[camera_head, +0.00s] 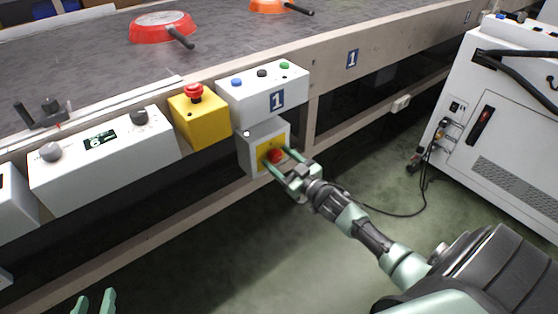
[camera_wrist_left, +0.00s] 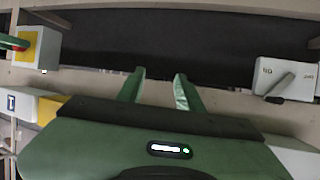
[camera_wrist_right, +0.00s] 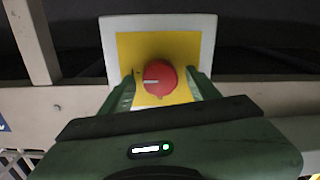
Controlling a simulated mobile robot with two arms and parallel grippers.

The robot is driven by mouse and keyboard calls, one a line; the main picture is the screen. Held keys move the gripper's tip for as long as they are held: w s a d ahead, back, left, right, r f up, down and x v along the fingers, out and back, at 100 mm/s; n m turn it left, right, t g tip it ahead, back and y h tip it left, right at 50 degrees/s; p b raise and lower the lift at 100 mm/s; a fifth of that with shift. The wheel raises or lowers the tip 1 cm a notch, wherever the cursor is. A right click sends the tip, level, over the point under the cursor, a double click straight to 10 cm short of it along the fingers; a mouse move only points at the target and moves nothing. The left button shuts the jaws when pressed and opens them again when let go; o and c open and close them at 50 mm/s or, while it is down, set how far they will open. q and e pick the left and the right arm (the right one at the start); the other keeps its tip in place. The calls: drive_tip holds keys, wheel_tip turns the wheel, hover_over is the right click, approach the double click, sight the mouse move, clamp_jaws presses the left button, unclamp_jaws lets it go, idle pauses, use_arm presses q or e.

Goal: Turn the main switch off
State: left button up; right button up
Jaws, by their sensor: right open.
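The main switch is a red round knob (camera_head: 275,156) on a yellow plate on a grey-white box (camera_head: 248,154), below the conveyor's edge. In the right wrist view the knob (camera_wrist_right: 160,78) faces me, with a pale mark pointing left. My right gripper (camera_head: 283,161) is open, its fingers on either side of the knob. In the right wrist view its fingertips (camera_wrist_right: 161,82) sit left and right of the knob; I cannot tell whether they touch it. My left gripper (camera_head: 93,300) is open and empty at the bottom left, away from the switch; its fingers (camera_wrist_left: 160,80) show apart in the left wrist view.
A yellow box with a red emergency button (camera_head: 194,92) and a white box with blue, black and green buttons (camera_head: 262,88) stand just above. A grey control box (camera_head: 103,160) is left. Pans (camera_head: 162,26) lie on the belt. A white cabinet (camera_head: 500,110) stands right.

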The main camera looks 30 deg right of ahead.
drive_tip(key=shift+w, duration=0.1)
clamp_jaws()
